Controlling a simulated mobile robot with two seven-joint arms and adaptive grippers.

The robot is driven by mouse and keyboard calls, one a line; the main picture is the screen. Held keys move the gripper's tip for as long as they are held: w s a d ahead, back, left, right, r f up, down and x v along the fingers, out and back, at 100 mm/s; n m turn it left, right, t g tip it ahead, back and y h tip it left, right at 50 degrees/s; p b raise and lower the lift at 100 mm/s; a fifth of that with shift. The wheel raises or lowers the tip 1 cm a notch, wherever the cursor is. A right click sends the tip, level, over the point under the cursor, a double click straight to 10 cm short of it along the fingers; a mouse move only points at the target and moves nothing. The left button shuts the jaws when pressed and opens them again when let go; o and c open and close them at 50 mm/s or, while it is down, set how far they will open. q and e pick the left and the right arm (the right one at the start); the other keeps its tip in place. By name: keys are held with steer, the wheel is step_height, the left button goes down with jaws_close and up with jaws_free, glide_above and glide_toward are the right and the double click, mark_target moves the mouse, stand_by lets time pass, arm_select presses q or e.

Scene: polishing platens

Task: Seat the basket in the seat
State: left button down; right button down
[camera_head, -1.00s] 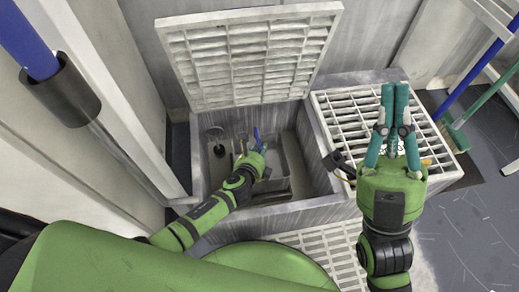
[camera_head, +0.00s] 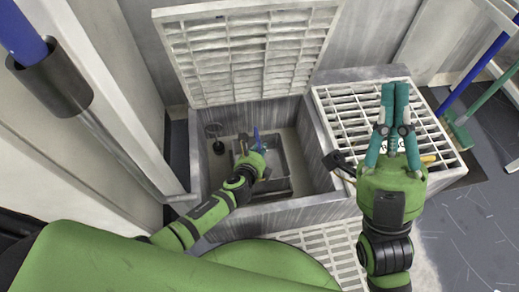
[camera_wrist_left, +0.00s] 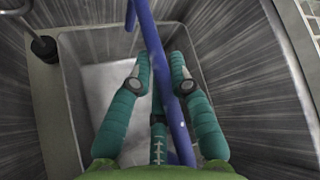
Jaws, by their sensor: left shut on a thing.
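The grey metal basket (camera_head: 279,158) is an open box down in the pit. My left gripper (camera_head: 252,152) reaches into the pit from the left. It is shut on the basket's blue handle (camera_head: 257,138). In the left wrist view, the blue handle (camera_wrist_left: 150,35) passes between the teal fingers, and the basket's pale floor (camera_wrist_left: 103,84) shows below. A pale ledge (camera_wrist_left: 50,105), which may be the seat, borders the basket there. Whether the basket rests in it or hangs above cannot be told. My right gripper (camera_head: 395,92) points up over the right-hand grating, its fingers together and empty.
The pit's grey walls (camera_head: 318,150) stand close around the basket. A raised white grate lid (camera_head: 250,55) leans behind it. A round-headed rod (camera_head: 214,131) stands at the pit's left. A white grating (camera_head: 345,115) covers the right side.

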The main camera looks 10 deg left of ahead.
arm_select(q)
steer(key=shift+w+f+b, duration=0.1)
steer(key=shift+f+b, duration=1.4)
steer(key=shift+f, duration=0.15)
steer(key=c, duration=1)
jaws_free()
steer(key=shift+c, duration=0.2)
steer(key=d+v, duration=0.1)
steer(key=v, duration=1.1)
steer(key=shift+a, duration=0.45)
